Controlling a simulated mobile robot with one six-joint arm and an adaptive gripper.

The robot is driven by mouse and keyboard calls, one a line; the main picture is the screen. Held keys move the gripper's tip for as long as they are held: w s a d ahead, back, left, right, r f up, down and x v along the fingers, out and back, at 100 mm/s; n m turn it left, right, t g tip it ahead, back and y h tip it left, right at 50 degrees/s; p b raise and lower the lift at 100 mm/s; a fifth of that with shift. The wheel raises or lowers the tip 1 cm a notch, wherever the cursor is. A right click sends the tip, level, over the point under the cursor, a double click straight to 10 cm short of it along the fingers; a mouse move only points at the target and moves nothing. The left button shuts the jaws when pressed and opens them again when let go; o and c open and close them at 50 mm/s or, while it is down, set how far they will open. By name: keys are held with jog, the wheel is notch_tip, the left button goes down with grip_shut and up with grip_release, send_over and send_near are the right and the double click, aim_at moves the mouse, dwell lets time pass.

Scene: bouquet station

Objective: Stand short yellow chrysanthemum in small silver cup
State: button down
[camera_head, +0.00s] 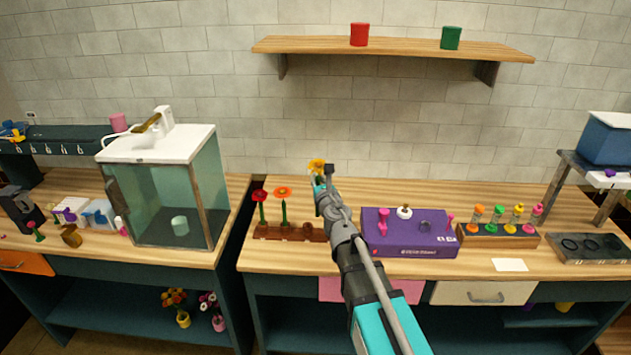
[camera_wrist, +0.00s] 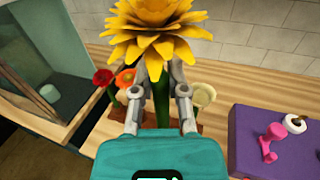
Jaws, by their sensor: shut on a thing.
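My gripper (camera_wrist: 160,92) is shut on the green stem of the yellow chrysanthemum (camera_wrist: 152,25). The flower head is above my fingers in the wrist view, with its stem running down between them. In the head view the yellow chrysanthemum (camera_head: 316,166) shows small at my gripper (camera_head: 325,182), above the back of the middle counter, right of the rack of flowers. I cannot pick out the small silver cup for sure. A pale cup (camera_head: 180,225) stands inside the glass cabinet, and it also shows in the wrist view (camera_wrist: 48,92); its colour through the glass is unclear.
A brown rack (camera_head: 275,232) holds a red flower (camera_head: 260,196) and an orange flower (camera_head: 283,192). A purple box (camera_head: 408,245) with small items stands right of my arm. The glass cabinet (camera_head: 205,190) stands left. Bare counter shows behind the rack.

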jog(key=w+d+f+b, duration=0.2)
jog(key=w+d, duration=0.1)
jog(key=d, duration=1)
jog(key=w+d+f+b, duration=0.2)
jog(key=w+d, duration=0.2)
jog(key=d, duration=0.8)
jog(key=w+d+f+b, duration=0.2)
jog(key=w+d, duration=0.2)
jog(key=d, duration=0.9)
jog(key=shift+d+f, duration=0.2)
jog(key=shift+d, duration=0.1)
jog(key=shift+f, duration=0.1)
jog(key=shift+f+b, duration=1.8)
jog(key=shift+b, duration=0.2)
jog(key=shift+f+b, duration=1.4)
dwell(0.4)
